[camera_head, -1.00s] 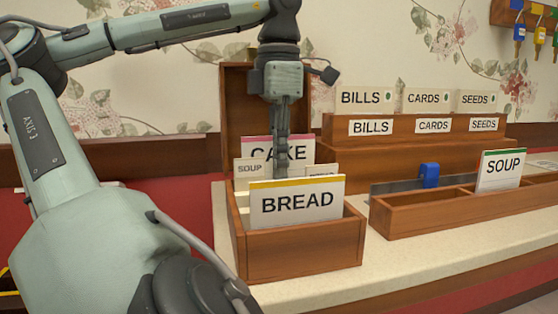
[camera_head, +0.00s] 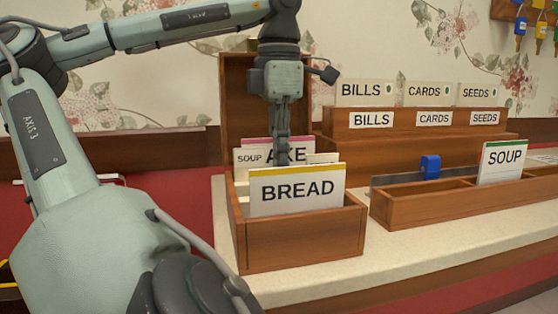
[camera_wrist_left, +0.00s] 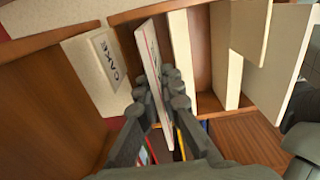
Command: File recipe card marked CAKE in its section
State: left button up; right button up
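The CAKE card (camera_head: 292,155), white with a pink top edge, is upright inside the open wooden recipe box (camera_head: 305,240). Its lower part and some lettering are hidden by a SOUP divider (camera_head: 249,158) and my fingers. My left gripper (camera_head: 283,160) reaches down into the box, shut on the card. The left wrist view shows the card (camera_wrist_left: 153,75) edge-on between the fingertips (camera_wrist_left: 160,103), beside a divider labelled CAKE (camera_wrist_left: 106,62). Whether the card touches the box floor is hidden. A yellow-edged BREAD card (camera_head: 297,190) stands at the front. My right gripper is not in view.
The box's raised lid (camera_head: 250,95) stands behind. To the right are a low wooden tray (camera_head: 425,207) with a green-edged SOUP card (camera_head: 502,163), a blue clip-like piece (camera_head: 430,166), and a stepped rack (camera_head: 415,150) of BILLS, CARDS and SEEDS. Bare counter (camera_head: 400,255) lies in front.

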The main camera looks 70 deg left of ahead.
pick_arm(q)
jog(key=o, duration=0.4)
jog(key=shift+r, duration=0.1)
notch_tip(320, 180, up, 12)
jog(key=shift+f, duration=0.1)
dwell(1.0)
